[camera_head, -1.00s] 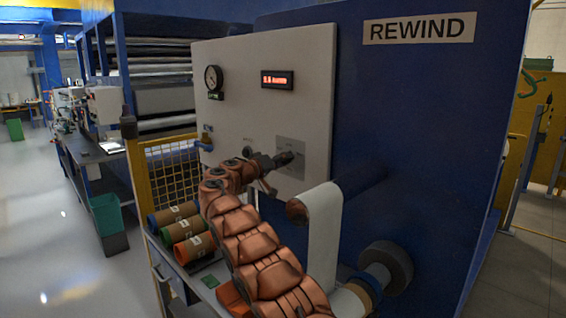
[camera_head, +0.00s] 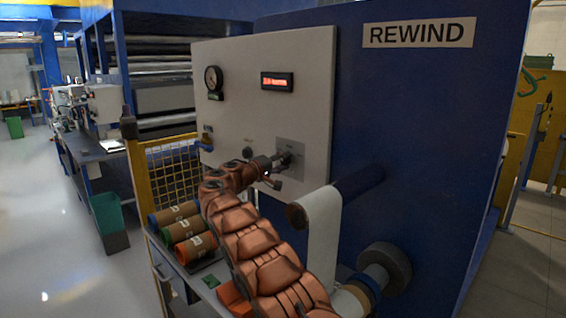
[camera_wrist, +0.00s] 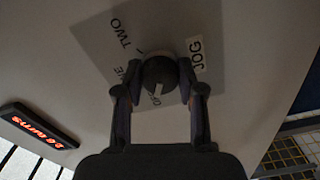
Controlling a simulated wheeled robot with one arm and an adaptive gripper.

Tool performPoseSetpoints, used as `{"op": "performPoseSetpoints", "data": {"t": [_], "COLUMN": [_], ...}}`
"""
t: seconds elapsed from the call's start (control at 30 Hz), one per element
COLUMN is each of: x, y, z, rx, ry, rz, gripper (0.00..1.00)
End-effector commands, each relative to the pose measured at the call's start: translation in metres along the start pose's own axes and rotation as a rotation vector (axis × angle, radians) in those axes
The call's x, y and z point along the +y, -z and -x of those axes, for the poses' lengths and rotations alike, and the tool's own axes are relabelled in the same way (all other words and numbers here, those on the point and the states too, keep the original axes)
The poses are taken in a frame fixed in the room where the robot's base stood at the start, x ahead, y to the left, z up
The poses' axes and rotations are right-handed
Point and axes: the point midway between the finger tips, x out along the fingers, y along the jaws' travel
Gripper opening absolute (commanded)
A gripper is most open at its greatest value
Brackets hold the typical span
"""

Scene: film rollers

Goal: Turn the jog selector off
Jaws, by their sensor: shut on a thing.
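The jog selector is a round dark knob (camera_wrist: 159,73) on a grey plate (camera_wrist: 112,36) in the wrist view. The plate carries the words TWO, JOG, OFF and a partly hidden word at left. A white mark on the knob points down in the picture, towards the letters OFF. My gripper (camera_wrist: 160,76) has one finger on each side of the knob and is shut on it. In the head view my gripper (camera_head: 283,161) is at the grey plate (camera_head: 297,146) on the white panel, and it mostly hides the knob.
A roller with white film (camera_head: 322,235) juts out below right of my gripper. A yellow mesh guard (camera_head: 172,170) stands at left.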

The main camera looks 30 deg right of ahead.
Motion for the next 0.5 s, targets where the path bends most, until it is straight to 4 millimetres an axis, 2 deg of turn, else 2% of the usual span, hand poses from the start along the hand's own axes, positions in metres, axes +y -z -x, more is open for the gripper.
{"op": "performPoseSetpoints", "data": {"t": [0.27,0.3,0.5], "x": [-0.0002,-0.0003,-0.0001], "y": [-0.0003,-0.0003,-0.0001], "z": [-0.0003,-0.0002,0.0000], "rx": [-0.001,-0.001,0.000], "ry": [0.000,0.000,0.000], "rz": [0.001,0.001,0.000], "gripper": [0.04,0.40,0.61]}}
